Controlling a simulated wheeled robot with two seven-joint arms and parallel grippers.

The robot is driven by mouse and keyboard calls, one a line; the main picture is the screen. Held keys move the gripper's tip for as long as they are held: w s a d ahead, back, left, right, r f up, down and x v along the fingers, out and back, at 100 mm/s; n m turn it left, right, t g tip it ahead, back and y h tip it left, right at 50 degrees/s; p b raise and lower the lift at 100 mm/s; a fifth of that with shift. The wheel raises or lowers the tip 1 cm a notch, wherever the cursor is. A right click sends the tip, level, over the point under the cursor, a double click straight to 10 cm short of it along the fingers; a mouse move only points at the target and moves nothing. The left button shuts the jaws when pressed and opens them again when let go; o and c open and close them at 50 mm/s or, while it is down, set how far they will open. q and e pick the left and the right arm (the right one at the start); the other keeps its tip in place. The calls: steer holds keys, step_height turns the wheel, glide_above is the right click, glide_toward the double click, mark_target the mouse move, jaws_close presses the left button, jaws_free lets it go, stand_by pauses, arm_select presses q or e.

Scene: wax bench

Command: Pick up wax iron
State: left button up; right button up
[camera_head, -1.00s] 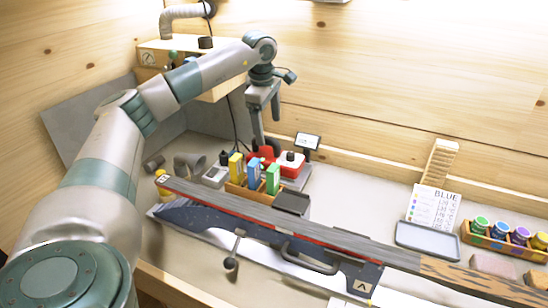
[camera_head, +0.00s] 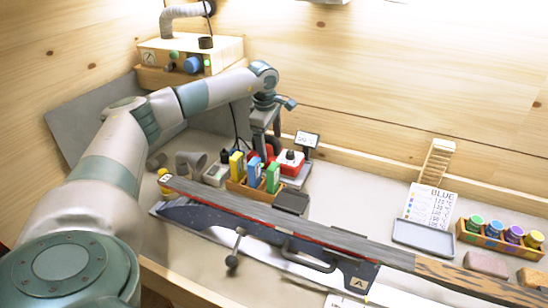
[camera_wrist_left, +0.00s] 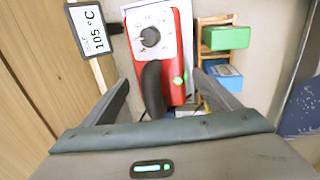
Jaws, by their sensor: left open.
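The wax iron (camera_head: 291,163) has a red body, a white top with a dark dial, and a black handle. It sits on a grey stand at the back of the bench. In the left wrist view the iron (camera_wrist_left: 183,52) is straight ahead, with its black handle (camera_wrist_left: 153,88) pointing back at me. My left gripper (camera_head: 262,148) is above the handle end, and it also shows in the left wrist view (camera_wrist_left: 161,90). Its fingers are open, one on each side of the handle, with gaps. My right gripper is not in view.
A display (camera_wrist_left: 91,30) reading 105 °C stands beside the iron. A wooden holder (camera_head: 241,189) with yellow, blue and green blocks is close in front. A long ski (camera_head: 320,231) crosses the bench. A grey tray (camera_head: 423,238) and several jars lie right.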

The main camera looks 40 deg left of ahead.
mark_target(270, 153)
arm_select(q)
steer(key=shift+w+a+f+p, duration=0.1)
steer(key=shift+a+f+p, duration=0.1)
steer(key=shift+f+p, duration=0.5)
steer(key=shift+w+a+f+p, duration=0.1)
steer(key=shift+f+p, duration=0.15)
steer(key=shift+f, duration=0.3)
steer(key=shift+w+a+f+p, duration=0.1)
steer(key=shift+f+p, duration=0.1)
steer(key=shift+f, duration=0.3)
steer(key=shift+w+f, duration=0.1)
steer(key=shift+f, duration=0.5)
steer(key=shift+r, duration=0.1)
steer(key=c, duration=0.9)
